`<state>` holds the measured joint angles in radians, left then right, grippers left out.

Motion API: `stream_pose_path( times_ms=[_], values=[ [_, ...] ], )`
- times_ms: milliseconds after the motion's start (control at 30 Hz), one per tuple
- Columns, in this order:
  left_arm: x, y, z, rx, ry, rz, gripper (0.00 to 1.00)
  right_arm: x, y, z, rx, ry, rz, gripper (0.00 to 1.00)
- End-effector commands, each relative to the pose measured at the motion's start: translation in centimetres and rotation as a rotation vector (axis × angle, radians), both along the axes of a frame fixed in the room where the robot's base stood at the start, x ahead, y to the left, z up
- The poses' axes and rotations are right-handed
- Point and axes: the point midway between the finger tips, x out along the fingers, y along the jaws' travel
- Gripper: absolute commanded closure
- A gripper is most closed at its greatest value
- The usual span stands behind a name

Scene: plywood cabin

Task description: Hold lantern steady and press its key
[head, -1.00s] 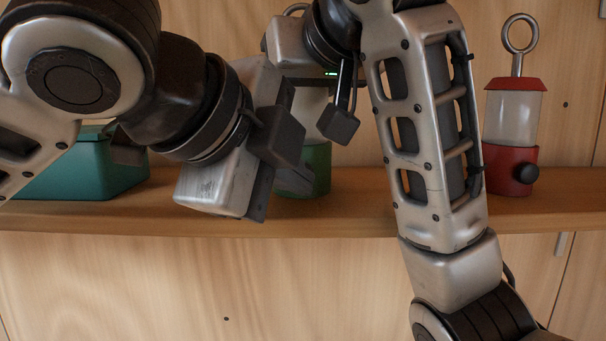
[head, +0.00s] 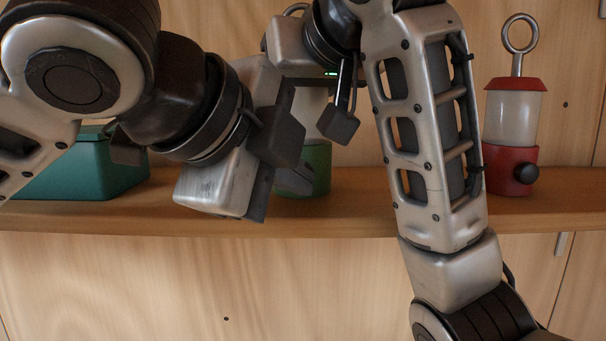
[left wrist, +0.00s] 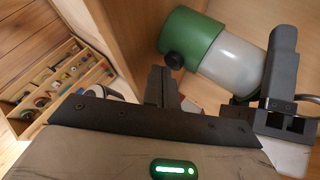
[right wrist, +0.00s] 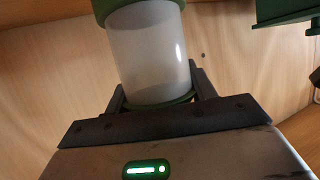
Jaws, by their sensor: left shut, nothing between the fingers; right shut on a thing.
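The green lantern (head: 318,172) stands upright on the shelf, with a pale glass and a ring on top, partly hidden by my arms in the head view. My right gripper (head: 312,128) is shut around its upper part; the right wrist view shows the glass (right wrist: 150,55) between the fingers. In the left wrist view, the black key (left wrist: 173,60) sticks out of the green base (left wrist: 195,38). My left gripper (left wrist: 161,80) is shut and empty, its tips very close to the key; I cannot tell whether they touch. The key is hidden in the head view.
A red lantern (head: 510,165) with a black key stands on the shelf (head: 350,215) at the right. A teal box (head: 85,170) stands at the left. A wooden tray (left wrist: 22,122) with several small items lies lower down in the left wrist view.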

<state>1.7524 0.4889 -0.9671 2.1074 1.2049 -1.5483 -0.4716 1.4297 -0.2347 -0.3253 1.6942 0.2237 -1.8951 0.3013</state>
Motion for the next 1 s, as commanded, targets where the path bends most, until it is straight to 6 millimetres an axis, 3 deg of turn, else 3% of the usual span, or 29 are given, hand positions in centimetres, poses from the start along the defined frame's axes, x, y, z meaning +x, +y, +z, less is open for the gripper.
stream_pose_path(
  times_ms=[1000],
  values=[
    [0.93, 0.01, 0.01, 0.0, 0.0, 0.001, 1.0, -0.03, 0.0, 0.04, 0.0, -0.001, 0.0, 0.72]
  ],
)
